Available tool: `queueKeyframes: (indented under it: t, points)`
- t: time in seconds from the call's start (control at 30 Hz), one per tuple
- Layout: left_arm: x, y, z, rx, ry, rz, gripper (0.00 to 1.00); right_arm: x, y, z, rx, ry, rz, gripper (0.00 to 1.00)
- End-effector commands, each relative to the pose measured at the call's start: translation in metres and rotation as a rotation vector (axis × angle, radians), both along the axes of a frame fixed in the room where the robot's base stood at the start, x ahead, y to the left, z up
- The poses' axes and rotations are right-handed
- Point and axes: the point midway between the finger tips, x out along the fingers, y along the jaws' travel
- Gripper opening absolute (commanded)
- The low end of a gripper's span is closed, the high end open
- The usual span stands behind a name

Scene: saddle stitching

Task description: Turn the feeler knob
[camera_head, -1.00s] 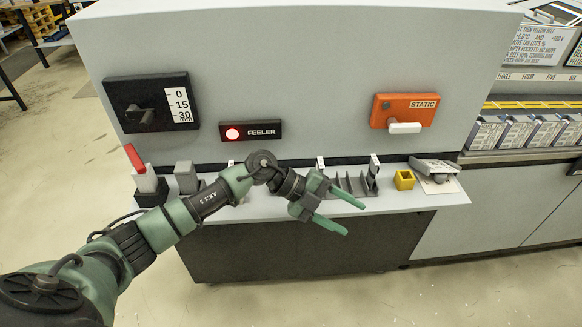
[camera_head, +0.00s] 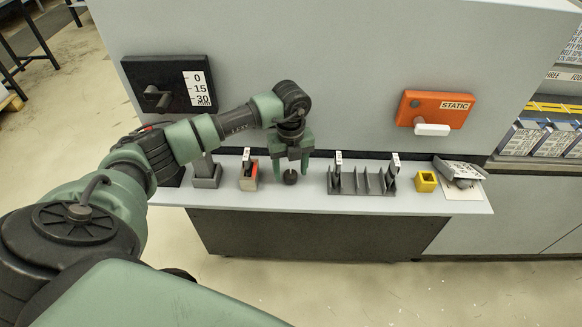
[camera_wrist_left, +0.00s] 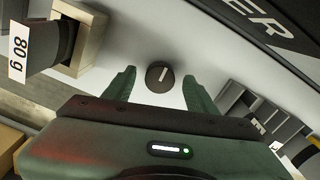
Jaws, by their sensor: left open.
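A small round black knob (camera_head: 290,177) with a white pointer line sits on the pale ledge. It also shows in the left wrist view (camera_wrist_left: 157,76), its line tilted slightly off vertical. My left gripper (camera_head: 291,164) points down over the knob, fingers open. In the left wrist view the fingertips (camera_wrist_left: 158,84) stand on either side of the knob, apart from it. The FEELER panel is hidden behind my arm in the head view; part of its lettering (camera_wrist_left: 262,14) shows in the wrist view. My right gripper is not in view.
A beige holder (camera_head: 249,180) with a tag stands left of the knob, a grey block (camera_head: 206,181) beyond it. A slotted grey rack (camera_head: 362,190) and a yellow cube (camera_head: 426,182) stand to the right. Above are a dial panel (camera_head: 146,76) and an orange STATIC panel (camera_head: 435,105).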

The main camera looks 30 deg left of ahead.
Motion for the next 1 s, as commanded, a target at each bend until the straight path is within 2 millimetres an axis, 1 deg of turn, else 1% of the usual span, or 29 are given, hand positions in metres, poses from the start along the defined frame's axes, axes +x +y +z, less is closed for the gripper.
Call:
queueKeyframes:
  t: [0.13,0.33,0.37,0.4,0.47,0.5,0.53,0.57,0.63,0.7,0.9,1.0]
  points:
    - [0.0,0.0,-0.006,-0.001,-0.001,0.0,0.57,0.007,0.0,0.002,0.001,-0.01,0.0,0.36]
    - [0.0,0.0,-0.007,-0.001,-0.001,0.0,0.57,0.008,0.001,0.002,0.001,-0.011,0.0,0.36]
    - [0.0,0.0,-0.007,-0.001,-0.001,-0.001,0.51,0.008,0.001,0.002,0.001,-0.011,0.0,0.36]
    - [0.0,0.0,-0.007,-0.001,-0.002,-0.001,0.4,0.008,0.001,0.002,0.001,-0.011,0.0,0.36]
    - [0.0,0.0,-0.007,-0.001,-0.002,-0.001,0.24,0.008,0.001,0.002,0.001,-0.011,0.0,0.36]
    - [0.0,0.0,-0.006,-0.001,-0.002,-0.001,0.12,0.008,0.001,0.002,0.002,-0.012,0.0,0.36]
    - [0.0,0.0,-0.006,-0.001,-0.002,-0.001,0.04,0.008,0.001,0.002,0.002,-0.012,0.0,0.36]
    - [0.0,0.0,-0.006,-0.001,-0.002,-0.001,0.0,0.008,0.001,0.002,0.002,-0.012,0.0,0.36]
    - [0.0,0.0,-0.007,-0.001,-0.002,-0.003,0.0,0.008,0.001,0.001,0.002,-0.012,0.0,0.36]
    - [0.001,0.0,-0.009,-0.001,-0.003,-0.034,0.0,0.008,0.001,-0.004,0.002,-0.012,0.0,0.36]
    - [0.001,0.0,-0.011,-0.001,-0.005,-0.254,0.0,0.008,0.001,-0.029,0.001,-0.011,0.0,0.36]
    - [0.0,0.0,-0.009,-0.001,-0.002,-0.329,0.0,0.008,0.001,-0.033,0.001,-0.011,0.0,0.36]
